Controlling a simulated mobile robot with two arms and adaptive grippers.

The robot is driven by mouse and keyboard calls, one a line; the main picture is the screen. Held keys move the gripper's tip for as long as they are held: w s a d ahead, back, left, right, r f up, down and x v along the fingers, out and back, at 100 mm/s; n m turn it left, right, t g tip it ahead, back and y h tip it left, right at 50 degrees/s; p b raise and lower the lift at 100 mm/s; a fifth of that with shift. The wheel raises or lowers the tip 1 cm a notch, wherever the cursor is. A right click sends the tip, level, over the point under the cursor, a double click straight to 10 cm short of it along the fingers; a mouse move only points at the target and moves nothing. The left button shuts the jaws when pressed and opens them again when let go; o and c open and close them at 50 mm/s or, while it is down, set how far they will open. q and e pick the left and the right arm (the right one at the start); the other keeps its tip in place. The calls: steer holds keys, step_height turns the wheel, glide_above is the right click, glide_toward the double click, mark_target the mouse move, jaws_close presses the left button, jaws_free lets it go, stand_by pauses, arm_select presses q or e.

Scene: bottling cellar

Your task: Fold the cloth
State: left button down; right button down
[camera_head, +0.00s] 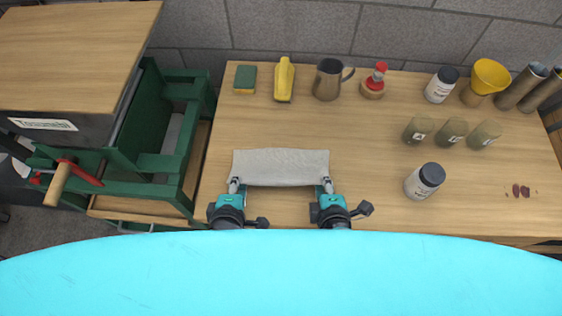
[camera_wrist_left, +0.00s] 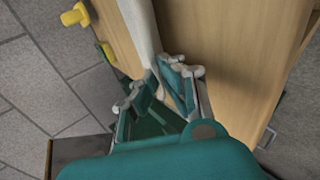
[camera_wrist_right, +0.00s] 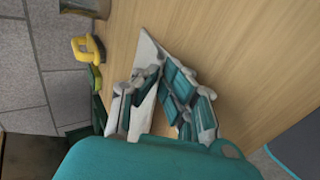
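A light grey cloth (camera_head: 280,166) lies across the left part of the wooden table, wide from side to side and short from front to back. My left gripper (camera_head: 236,186) is at its near left corner, and the left wrist view shows the cloth (camera_wrist_left: 143,32) running in between the fingertips (camera_wrist_left: 158,82). My right gripper (camera_head: 325,186) is at its near right corner, and the right wrist view shows a pale flap of cloth (camera_wrist_right: 147,52) between the fingers (camera_wrist_right: 152,85). Both grippers look closed on the cloth. The pinched corners are partly hidden by the fingers.
Right of the cloth are glass jars (camera_head: 417,130) and a dark-lidded jar (camera_head: 424,182). A green-framed machine (camera_head: 150,150) adjoins on the left.

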steer(key=shift+s, duration=0.1)
arm_select(q)
steer(key=c, duration=1.2)
jaws_free()
arm_select(e)
steer(key=c, duration=1.2)
jaws_free()
arm_select(q)
steer(key=s+r, duration=0.6)
steer(key=r, duration=0.3)
arm_select(e)
steer(key=s+r, duration=0.6)
steer(key=r, duration=0.3)
arm_select(q)
steer(key=shift+s+f, duration=0.1)
arm_select(e)
steer(key=shift+s+f, duration=0.1)
